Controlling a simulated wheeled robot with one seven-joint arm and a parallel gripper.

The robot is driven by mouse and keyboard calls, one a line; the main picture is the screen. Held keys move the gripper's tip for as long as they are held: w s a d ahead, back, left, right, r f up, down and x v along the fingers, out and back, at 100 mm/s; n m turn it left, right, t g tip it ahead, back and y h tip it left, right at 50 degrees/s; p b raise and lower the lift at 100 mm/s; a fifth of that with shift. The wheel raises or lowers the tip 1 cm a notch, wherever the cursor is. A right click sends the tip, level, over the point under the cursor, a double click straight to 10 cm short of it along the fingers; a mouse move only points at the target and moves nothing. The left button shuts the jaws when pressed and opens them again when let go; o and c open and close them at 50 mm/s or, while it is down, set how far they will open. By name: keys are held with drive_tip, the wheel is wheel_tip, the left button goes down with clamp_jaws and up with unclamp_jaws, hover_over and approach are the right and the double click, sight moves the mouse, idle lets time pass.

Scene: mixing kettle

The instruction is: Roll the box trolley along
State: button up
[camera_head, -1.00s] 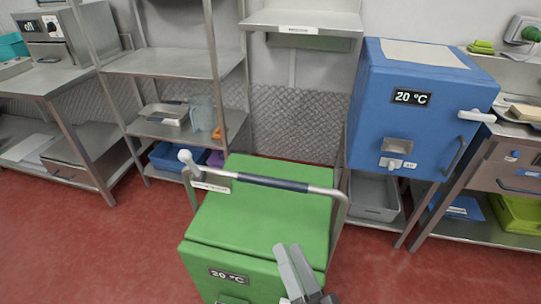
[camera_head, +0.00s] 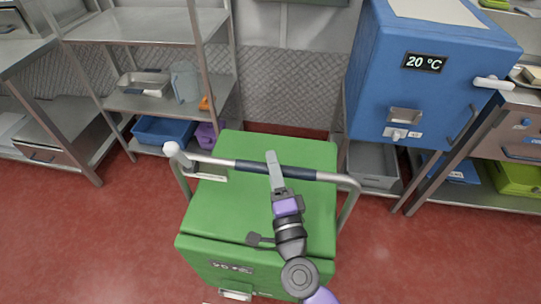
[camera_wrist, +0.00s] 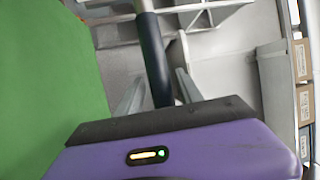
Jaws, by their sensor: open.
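The box trolley is a green box (camera_head: 225,215) with a "°C" display on its front, standing on the red floor. A grey push bar with a dark blue grip (camera_head: 250,167) spans across its top. My gripper (camera_head: 274,168) is at the middle of this grip, with its fingers over the bar. In the wrist view the dark grip (camera_wrist: 152,55) runs between the two grey fingers (camera_wrist: 158,90), which stand apart with gaps on both sides. The green lid (camera_wrist: 45,80) fills the left of that view. I cannot tell whether a finger touches the bar.
A blue box (camera_head: 430,85) with a "20 °C" display stands on a steel bench at right. A steel shelf (camera_head: 150,25) with a jug (camera_head: 184,80) and blue bin (camera_head: 160,130) stands behind left. Red floor (camera_head: 90,240) is clear left and right of the trolley.

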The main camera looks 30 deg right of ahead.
drive_tip(key=shift+x, duration=1.2)
clamp_jaws()
idle(0.6)
